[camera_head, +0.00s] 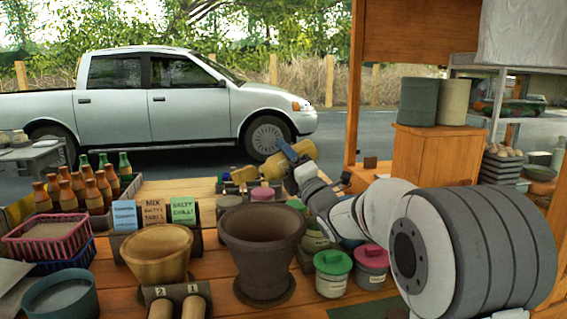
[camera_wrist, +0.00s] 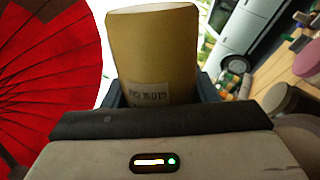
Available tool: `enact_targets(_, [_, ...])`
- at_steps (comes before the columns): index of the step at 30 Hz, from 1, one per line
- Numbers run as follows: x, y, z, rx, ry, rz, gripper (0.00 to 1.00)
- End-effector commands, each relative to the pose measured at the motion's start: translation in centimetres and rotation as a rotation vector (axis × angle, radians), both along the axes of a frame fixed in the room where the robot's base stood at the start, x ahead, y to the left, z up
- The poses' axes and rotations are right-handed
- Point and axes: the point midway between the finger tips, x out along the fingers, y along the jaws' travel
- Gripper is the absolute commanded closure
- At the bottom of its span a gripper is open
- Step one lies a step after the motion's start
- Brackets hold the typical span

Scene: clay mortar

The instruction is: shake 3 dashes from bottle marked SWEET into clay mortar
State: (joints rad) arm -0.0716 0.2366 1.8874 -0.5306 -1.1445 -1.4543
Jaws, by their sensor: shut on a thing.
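My gripper (camera_head: 285,157) is shut on a tan bottle (camera_head: 302,150), held nearly level above the back of the counter. In the wrist view the tan bottle (camera_wrist: 153,55) sits between the dark jaws, with a small pale label (camera_wrist: 150,94) that shows upside down and is too blurred to read surely. The wide dark brown pot (camera_head: 262,238), which looks like the clay mortar, stands on the counter in front of and below my gripper. Its mouth faces up. My gripper and the bottle are apart from it, behind its far rim.
A wooden bowl (camera_head: 157,257) stands left of the mortar, near coloured cards (camera_head: 152,213). Green-lidded (camera_head: 332,270) and pink-lidded (camera_head: 371,262) tubs stand to its right. Several brown bottles (camera_head: 75,190) fill a crate at far left. A red parasol (camera_wrist: 50,80) shows in the wrist view.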

Motion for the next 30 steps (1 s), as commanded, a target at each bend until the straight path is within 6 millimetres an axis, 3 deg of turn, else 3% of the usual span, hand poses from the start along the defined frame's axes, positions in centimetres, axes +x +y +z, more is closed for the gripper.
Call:
enact_targets(15, [0.1,-0.3,-3.0,0.423,0.189,0.004,0.73])
enact_targets(30, [-0.7,1.5,-1.8,0.806,0.37,0.005,0.73])
